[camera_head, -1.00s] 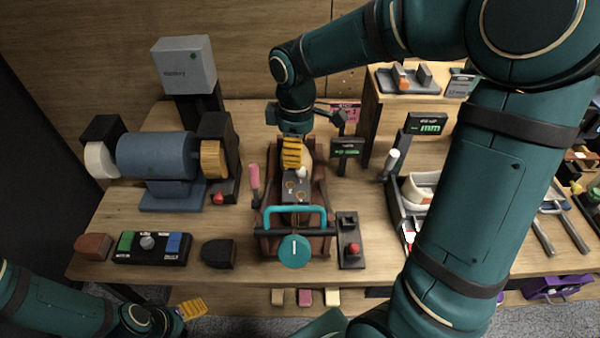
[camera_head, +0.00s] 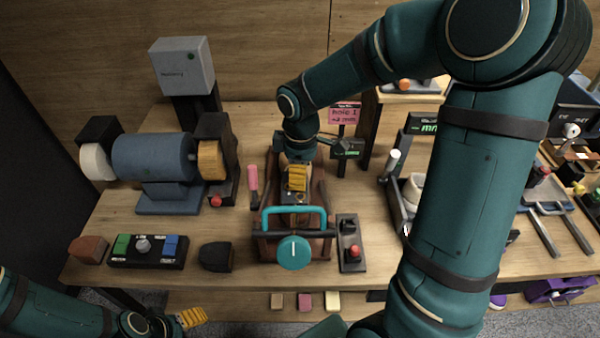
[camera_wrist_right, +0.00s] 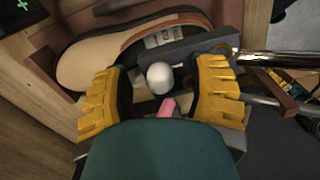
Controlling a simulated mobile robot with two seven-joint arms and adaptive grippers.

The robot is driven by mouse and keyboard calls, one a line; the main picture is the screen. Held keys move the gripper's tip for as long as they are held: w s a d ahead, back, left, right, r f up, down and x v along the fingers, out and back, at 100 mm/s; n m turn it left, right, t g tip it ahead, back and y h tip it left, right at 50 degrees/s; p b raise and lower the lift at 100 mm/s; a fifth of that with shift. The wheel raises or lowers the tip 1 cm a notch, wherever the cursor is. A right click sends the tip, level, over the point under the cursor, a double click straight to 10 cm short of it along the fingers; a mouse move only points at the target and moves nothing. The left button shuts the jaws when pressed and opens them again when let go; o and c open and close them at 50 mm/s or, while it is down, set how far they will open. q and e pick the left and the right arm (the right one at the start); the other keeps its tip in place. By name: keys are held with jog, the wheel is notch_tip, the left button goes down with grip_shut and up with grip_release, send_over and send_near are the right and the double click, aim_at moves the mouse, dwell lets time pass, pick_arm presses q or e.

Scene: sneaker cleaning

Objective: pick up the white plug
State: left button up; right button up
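The white plug (camera_wrist_right: 159,77) is a rounded white knob, seen between the two yellow fingers in the right wrist view. In the head view my right gripper hides it. My right gripper (camera_head: 297,180) points down over the wooden fixture (camera_head: 262,225) in the middle of the bench. In the right wrist view its fingers (camera_wrist_right: 163,93) are spread, with visible gaps on both sides of the plug. My left gripper (camera_head: 192,317) is low at the left, away from the bench top; I cannot tell its finger opening.
A teal handle (camera_head: 295,212) and a round teal knob (camera_head: 294,253) stand at the fixture's front. A blue grinder (camera_head: 152,158) is at left. A shoe sole (camera_wrist_right: 105,55) lies beside the plug. A red-button box (camera_head: 351,245) stands to the right.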

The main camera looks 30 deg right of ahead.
jog(key=c, duration=0.8)
